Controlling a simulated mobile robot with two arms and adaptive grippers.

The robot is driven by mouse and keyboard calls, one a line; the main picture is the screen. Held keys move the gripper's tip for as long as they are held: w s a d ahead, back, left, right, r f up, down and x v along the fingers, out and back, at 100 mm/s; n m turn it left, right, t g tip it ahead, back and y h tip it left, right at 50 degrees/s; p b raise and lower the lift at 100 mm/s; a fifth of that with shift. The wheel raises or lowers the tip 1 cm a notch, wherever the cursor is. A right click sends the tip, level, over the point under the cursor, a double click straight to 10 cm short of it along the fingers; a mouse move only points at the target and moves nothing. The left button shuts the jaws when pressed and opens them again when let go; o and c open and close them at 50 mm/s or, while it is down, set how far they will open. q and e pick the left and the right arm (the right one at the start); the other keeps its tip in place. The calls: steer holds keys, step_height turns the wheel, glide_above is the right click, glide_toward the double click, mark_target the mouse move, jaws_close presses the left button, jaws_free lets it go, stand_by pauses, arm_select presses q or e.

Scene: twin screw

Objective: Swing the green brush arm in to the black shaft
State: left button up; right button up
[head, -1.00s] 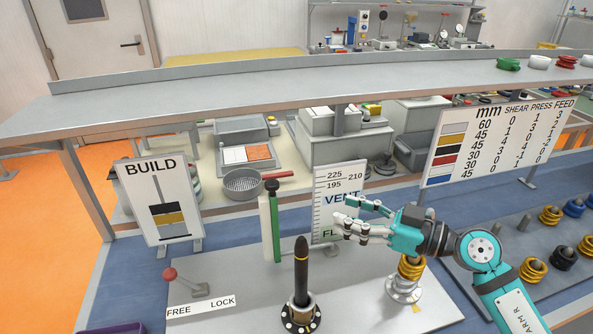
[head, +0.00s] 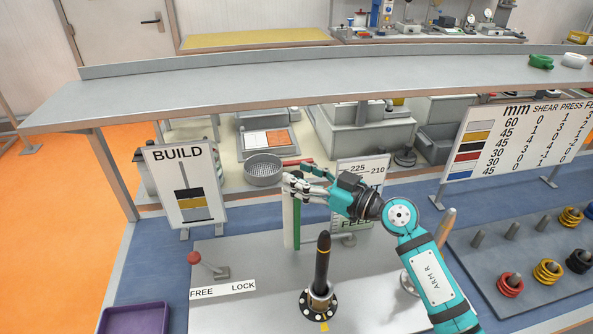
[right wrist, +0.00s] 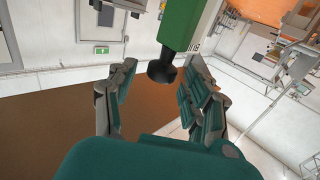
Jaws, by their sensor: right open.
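The green brush arm (head: 297,225) stands upright with a pale strip along its left side, behind and left of the black shaft (head: 322,262). The shaft stands upright in a round flanged base, with a thin gold band near its tip. My right gripper (head: 303,183) is open at the top of the brush arm and hides its black knob in the head view. In the right wrist view the green brush arm (right wrist: 182,25) ends in the black knob (right wrist: 162,70), which lies between my spread fingers (right wrist: 156,85). My left gripper is not in view.
A red-knobbed lever (head: 194,258) stands by the FREE/LOCK label. The scale sign (head: 374,172) is behind my gripper. A BUILD sign (head: 183,190) stands left, a purple tray (head: 135,318) front left. Pegs with colored rings (head: 547,271) are at right. A long shelf (head: 280,78) crosses behind.

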steer(key=shift+x, duration=0.85)
steer(key=c, duration=1)
jaws_close()
